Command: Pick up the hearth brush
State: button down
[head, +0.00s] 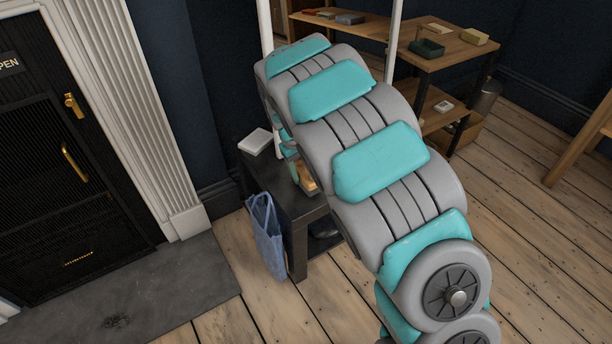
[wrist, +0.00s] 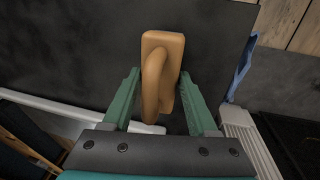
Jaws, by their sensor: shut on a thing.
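The hearth brush (wrist: 163,75) appears in the wrist view as a tan, wooden-looking piece with a rounded block and a curved handle; no bristles show. It sits between the two green fingers of my gripper (wrist: 159,76), which is shut on it. The dark top of a small table is behind it. In the head view a small tan part of the brush (head: 306,179) shows beside my arm, over the dark side table (head: 295,212). My arm hides most of the gripper there. I cannot tell whether the brush touches the tabletop.
A white box (head: 255,141) lies on the table's back left corner. A blue bag (head: 266,235) hangs at its left side. The white fireplace surround (head: 135,110) and grey hearth (head: 130,295) are to the left. Wooden shelves (head: 450,48) stand behind.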

aim_at(304, 162)
dwell(0.3)
jog(key=shift+r+b, duration=0.35)
jog(key=shift+r, duration=1.25)
jog(key=shift+s+r, duration=0.15)
jog(key=shift+s, duration=0.05)
jog(key=s+d+b, duration=0.1)
jog(key=s+d, duration=0.1)
jog(key=s, duration=0.5)
jog(key=s+d+r+b, duration=0.1)
jog(key=s+d, duration=0.1)
jog(key=s, duration=0.6)
jog(key=shift+d+r, duration=0.25)
jog(key=shift+d, duration=0.05)
